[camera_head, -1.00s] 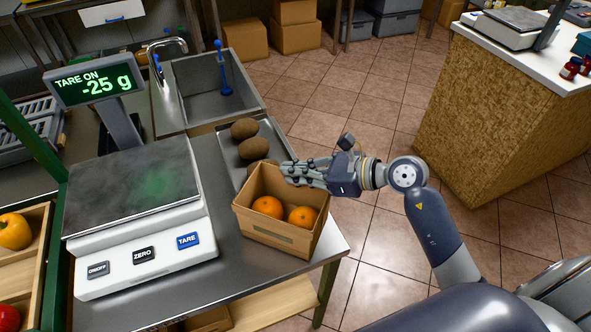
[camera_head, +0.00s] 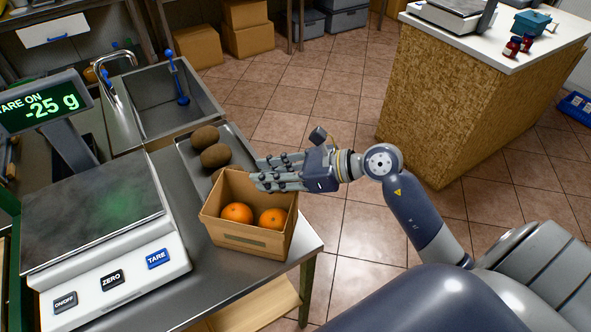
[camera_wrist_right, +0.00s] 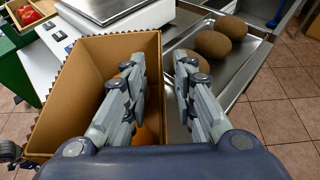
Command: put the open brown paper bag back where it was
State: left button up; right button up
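The open brown paper bag (camera_head: 246,239) stands upright on the steel table's front right part, with two oranges (camera_head: 236,213) visible inside. It also shows in the right wrist view (camera_wrist_right: 88,62), its mouth facing up. My right gripper (camera_head: 256,172) is at the bag's far right rim. In the right wrist view my right gripper (camera_wrist_right: 158,62) has one finger set inside the bag and the other outside. The bag's wall lies between them, with gaps visible, so the gripper looks open. My left gripper is not in view.
A scale (camera_head: 105,250) reading -25 g stands left of the bag. A metal tray (camera_head: 238,146) with brown round items lies behind the bag. A sink (camera_head: 160,122) is further back. A wood-sided counter (camera_head: 455,110) stands to the right, across open floor.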

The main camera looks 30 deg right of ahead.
jog(key=b+v, duration=0.1)
jog(key=v, duration=0.8)
jog(key=shift+s+d+b, duration=0.2)
jog(key=shift+s+b, duration=0.05)
jog(key=shift+b, duration=0.15)
jog(key=shift+r, duration=0.1)
